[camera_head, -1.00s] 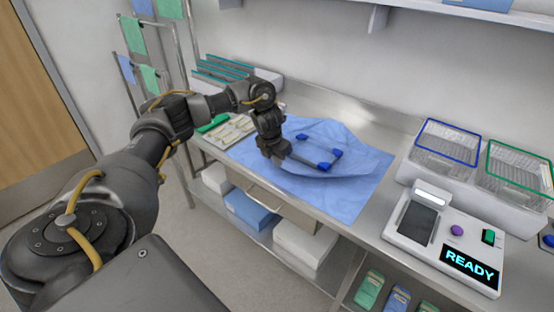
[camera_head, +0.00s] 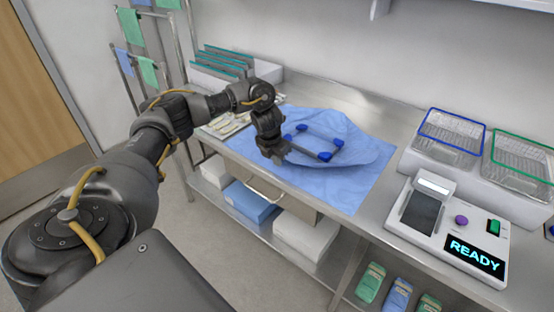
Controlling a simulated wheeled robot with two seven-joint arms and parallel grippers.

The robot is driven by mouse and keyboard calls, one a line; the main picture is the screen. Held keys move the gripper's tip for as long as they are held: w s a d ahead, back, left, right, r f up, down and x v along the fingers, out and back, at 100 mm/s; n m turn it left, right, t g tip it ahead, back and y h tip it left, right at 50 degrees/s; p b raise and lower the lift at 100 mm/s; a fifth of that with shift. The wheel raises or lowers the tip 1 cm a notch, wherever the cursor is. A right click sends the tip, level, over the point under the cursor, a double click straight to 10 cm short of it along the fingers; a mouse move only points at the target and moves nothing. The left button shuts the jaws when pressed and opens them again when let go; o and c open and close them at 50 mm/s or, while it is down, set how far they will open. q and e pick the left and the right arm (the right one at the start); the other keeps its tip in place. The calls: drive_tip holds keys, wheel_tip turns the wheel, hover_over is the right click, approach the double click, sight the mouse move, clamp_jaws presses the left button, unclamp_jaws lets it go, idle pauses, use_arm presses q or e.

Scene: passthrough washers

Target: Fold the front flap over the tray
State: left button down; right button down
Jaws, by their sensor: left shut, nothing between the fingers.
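A blue wrap sheet (camera_head: 345,186) lies on the steel counter, with its rear part (camera_head: 335,116) slightly raised and rumpled. The tray (camera_head: 321,137) rests in the middle of the sheet; it shows mainly as dark blue corner pieces around a blue area. My left gripper (camera_head: 314,154) is shut and empty, low at the tray's front edge, its fingers pointing right by the front right corner piece. The front flap is partly hidden by my gripper and wrist; I cannot tell its edge from the rest of the sheet. My right gripper is not in view.
A white device (camera_head: 448,228) reading READY stands at the right. Wire baskets with blue (camera_head: 447,135) and green (camera_head: 522,158) rims are behind it. A rack of folders (camera_head: 222,66) stands at the back left.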

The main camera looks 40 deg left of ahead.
use_arm(q)
drive_tip(key=p+v, duration=0.4)
drive_tip(key=v, duration=0.1)
drive_tip(key=shift+s+r+p, duration=0.3)
drive_tip(key=shift+p, duration=0.05)
idle(1.0)
